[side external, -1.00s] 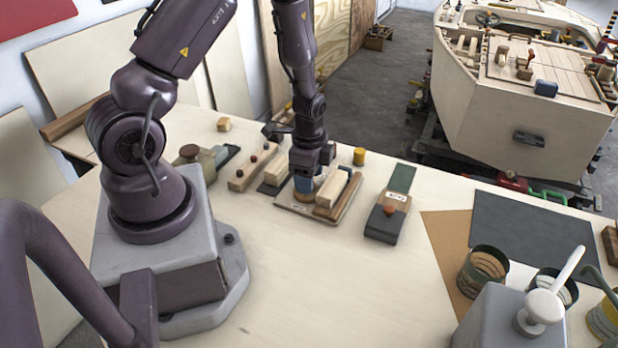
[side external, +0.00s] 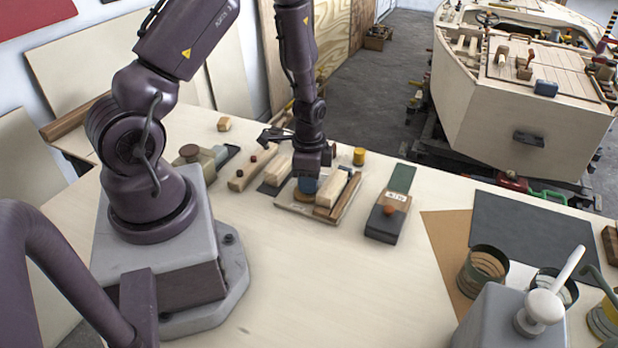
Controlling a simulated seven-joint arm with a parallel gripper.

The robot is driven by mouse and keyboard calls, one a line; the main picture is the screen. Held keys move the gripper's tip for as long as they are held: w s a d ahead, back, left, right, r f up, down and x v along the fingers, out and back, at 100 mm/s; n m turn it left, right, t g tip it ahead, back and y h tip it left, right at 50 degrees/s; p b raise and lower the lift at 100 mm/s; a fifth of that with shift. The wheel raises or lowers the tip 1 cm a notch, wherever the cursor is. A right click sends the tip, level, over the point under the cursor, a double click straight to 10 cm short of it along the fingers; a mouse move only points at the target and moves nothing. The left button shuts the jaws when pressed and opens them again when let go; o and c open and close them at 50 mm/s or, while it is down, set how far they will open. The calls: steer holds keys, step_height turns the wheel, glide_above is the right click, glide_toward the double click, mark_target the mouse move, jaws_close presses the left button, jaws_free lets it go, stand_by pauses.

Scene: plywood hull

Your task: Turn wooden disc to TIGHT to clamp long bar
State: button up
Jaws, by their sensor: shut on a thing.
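The wooden disc (side external: 303,196) lies low on the left part of a flat clamp board (side external: 291,207), with a blue part (side external: 307,185) on top of it. My gripper (side external: 308,177) points down over the disc and is shut on the blue part. The fingertips are small and partly hidden by the gripper body. A long pale bar (side external: 331,186) lies on the board just right of the disc, with a brown strip (side external: 345,196) along its right side. The TIGHT mark and the disc's pointing direction are too small to read.
Wooden blocks with dark knobs (side external: 252,168) lie to the left.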

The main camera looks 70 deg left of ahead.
steer(key=shift+n, duration=0.5)
steer(key=o, duration=0.9)
steer(key=shift+o, duration=0.2)
step_height(320, 180, up, 13)
